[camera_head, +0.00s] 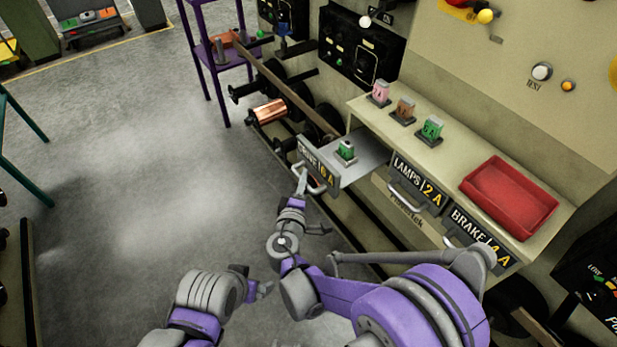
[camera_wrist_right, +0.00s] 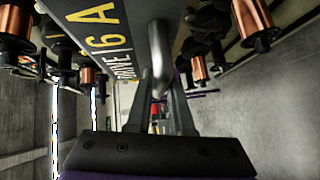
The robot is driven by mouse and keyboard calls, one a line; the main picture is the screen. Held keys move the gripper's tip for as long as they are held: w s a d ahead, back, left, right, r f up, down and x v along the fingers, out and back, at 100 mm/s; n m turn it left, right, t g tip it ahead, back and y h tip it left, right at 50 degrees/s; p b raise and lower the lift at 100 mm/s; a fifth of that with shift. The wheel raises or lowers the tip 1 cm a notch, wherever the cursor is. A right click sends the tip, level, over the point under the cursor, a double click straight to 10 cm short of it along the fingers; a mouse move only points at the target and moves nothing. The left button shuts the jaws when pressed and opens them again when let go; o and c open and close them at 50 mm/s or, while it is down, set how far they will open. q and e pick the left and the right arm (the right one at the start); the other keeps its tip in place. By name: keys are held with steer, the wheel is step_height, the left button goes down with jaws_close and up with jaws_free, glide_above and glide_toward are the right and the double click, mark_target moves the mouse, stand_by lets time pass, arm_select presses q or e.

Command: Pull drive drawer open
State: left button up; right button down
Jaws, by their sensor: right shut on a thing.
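The drive drawer (camera_head: 345,158), labelled DRIVE 6 A, stands pulled out from the bench, with its inside showing. A green block (camera_head: 346,151) sits in it. My right gripper (camera_head: 303,184) is at the drawer's front and shut on its handle (camera_head: 318,182). In the right wrist view the metal handle (camera_wrist_right: 157,60) runs between the two fingers, beside the black 6 A label plate (camera_wrist_right: 95,28). My left gripper (camera_head: 256,283) is low in the head view, away from the drawers; its jaw gap is not clear.
The lamps drawer (camera_head: 418,185) and brake drawer (camera_head: 480,240) are shut, to the right. The bench top holds several small coloured blocks and a red tray (camera_head: 508,197). A rack with a copper spool (camera_head: 268,112) stands beyond the drive drawer.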

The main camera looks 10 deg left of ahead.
steer(key=c, duration=0.8)
jaws_free()
arm_select(q)
steer(key=shift+s, duration=0.15)
arm_select(e)
steer(key=shift+s, duration=0.15)
